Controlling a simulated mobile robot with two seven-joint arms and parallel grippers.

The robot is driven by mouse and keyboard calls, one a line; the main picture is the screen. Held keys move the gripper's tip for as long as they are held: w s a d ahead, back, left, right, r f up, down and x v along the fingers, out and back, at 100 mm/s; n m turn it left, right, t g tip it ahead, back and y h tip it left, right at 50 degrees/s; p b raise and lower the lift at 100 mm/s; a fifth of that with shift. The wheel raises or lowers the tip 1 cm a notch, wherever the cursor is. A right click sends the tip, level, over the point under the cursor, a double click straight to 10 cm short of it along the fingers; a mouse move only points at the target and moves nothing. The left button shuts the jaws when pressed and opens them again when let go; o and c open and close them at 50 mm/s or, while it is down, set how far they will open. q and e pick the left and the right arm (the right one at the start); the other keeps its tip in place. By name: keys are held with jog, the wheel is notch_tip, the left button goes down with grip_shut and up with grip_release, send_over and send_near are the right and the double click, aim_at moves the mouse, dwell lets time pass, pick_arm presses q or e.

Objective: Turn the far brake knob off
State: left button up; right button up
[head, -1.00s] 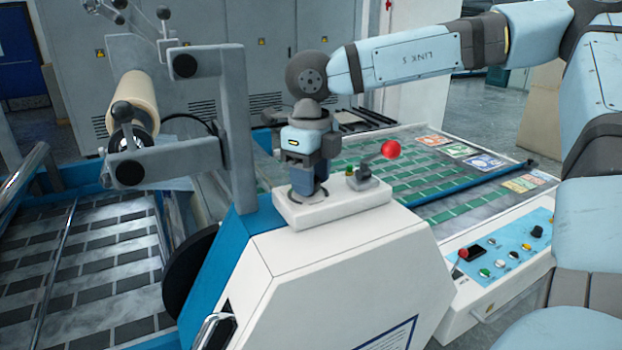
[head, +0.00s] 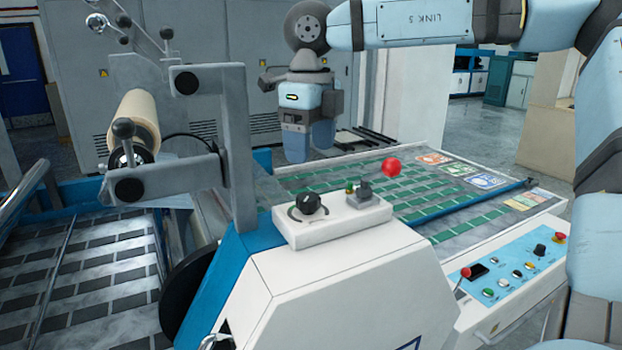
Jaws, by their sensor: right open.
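A black rotary knob (head: 309,204) with a dark curved scale beside it sits on a white control box (head: 335,229) on top of the machine. It is the only dial knob on this box; no readable label tells whether it is the far brake knob. A small light mark shows on the knob, but its setting is too small to read. My right gripper (head: 309,156) points down, open and empty, above and behind the knob in the picture, apart from it. My left gripper is out of view.
A red ball-topped lever (head: 391,168) stands on the same box, right of the knob, beside a small green button (head: 350,188). A grey bracket (head: 237,150) rises close on the left, with a cream roll (head: 137,115) beyond. A blue panel (head: 512,265) with buttons lies lower right.

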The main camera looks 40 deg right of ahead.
jog(key=shift+r, duration=2.4)
